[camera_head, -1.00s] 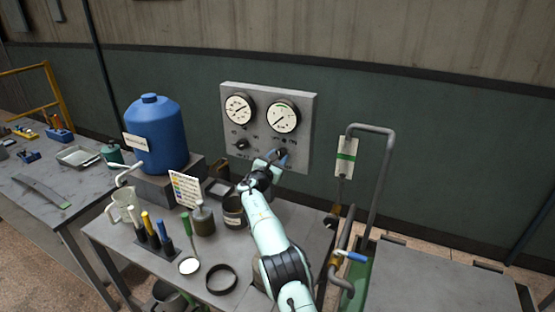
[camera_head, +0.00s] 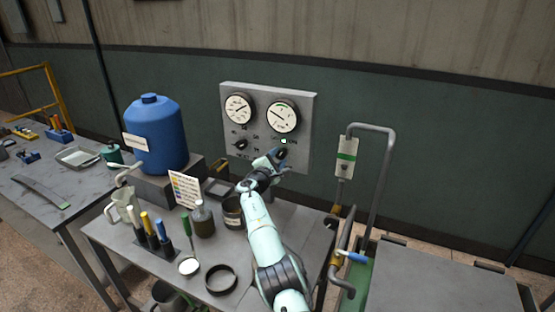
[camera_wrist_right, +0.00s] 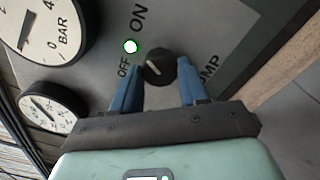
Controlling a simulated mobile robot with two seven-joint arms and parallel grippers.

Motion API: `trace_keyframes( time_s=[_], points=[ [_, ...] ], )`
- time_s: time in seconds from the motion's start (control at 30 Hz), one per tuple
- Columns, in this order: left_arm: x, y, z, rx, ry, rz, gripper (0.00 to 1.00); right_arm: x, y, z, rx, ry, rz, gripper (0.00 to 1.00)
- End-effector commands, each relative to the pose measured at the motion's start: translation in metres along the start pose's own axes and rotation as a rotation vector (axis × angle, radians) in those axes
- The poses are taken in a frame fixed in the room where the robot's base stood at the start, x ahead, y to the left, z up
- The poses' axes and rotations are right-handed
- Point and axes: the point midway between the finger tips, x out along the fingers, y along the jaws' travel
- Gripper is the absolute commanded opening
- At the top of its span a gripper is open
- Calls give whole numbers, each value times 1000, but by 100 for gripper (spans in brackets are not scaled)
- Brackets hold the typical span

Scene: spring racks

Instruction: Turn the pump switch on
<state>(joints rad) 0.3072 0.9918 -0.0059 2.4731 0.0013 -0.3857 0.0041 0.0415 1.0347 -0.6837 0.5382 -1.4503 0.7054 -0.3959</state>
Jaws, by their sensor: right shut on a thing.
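The pump switch (camera_wrist_right: 158,68) is a black round knob with a white pointer mark, on a grey panel labelled OFF, ON and PUMP. In the wrist view my right gripper (camera_wrist_right: 160,68) has its blue fingers on either side of the knob, shut on it. In the head view the switch (camera_head: 282,152) is partly hidden by my right gripper (camera_head: 277,156). The pointer's exact setting is hard to tell. My left gripper is not in view.
The panel (camera_head: 312,125) carries two gauges (camera_head: 283,117) and another black knob (camera_head: 240,145). A blue tank (camera_head: 157,135) stands left. Bottles, a jug and rings crowd the bench (camera_head: 195,268). A bent pipe (camera_head: 383,185) rises right of the panel.

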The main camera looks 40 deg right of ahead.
Motion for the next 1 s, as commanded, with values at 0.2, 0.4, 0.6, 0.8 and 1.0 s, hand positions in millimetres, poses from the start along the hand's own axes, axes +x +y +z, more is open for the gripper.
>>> trace_keyframes(
  time_s=[0.2, 0.4, 0.6, 0.8, 1.0],
  points=[
    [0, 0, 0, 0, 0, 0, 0, 1, 2, 3, 31, -6, 4, 13],
    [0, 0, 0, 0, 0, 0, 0, 1, 2, 3, 35, -6, 4, 13],
    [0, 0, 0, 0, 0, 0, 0, 1, 2, 4, 35, -6, 4, 53],
    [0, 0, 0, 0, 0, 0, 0, 1, 1, 2, 33, -4, 2, 69],
    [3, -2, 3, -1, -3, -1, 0, -2, 0, 1, 31, -2, 1, 69]
  ],
)
